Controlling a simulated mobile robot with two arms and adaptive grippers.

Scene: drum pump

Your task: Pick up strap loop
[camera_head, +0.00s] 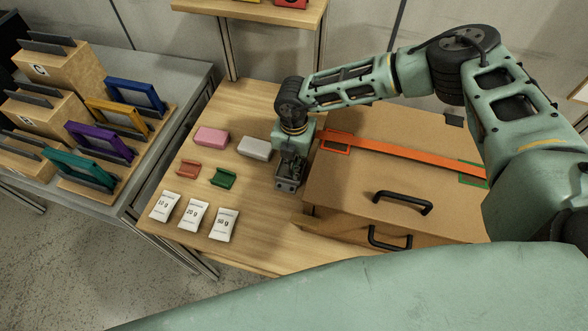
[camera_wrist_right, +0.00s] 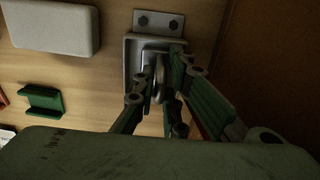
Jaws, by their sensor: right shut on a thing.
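The orange strap (camera_head: 405,152) lies across the top of the brown box (camera_head: 345,190), between a red-outlined patch (camera_head: 336,143) and a green-outlined patch (camera_head: 472,181). My right gripper (camera_head: 291,168) points down at the box's left side, over a grey metal bracket (camera_head: 288,185) on the table. In the right wrist view, my right gripper (camera_wrist_right: 160,112) has its fingers around a rounded metal loop (camera_wrist_right: 159,88) at the bracket (camera_wrist_right: 130,60) and is shut on it. The fingers partly hide the loop. I cannot tell whether the strap joins it. My left gripper is not in view.
A pink block (camera_head: 211,137), a white block (camera_head: 254,148), small red (camera_head: 188,170) and green (camera_head: 223,177) holders and labelled white packets (camera_head: 196,215) lie left of my right gripper. The box has black handles (camera_head: 403,201). A side table holds coloured frames (camera_head: 137,93).

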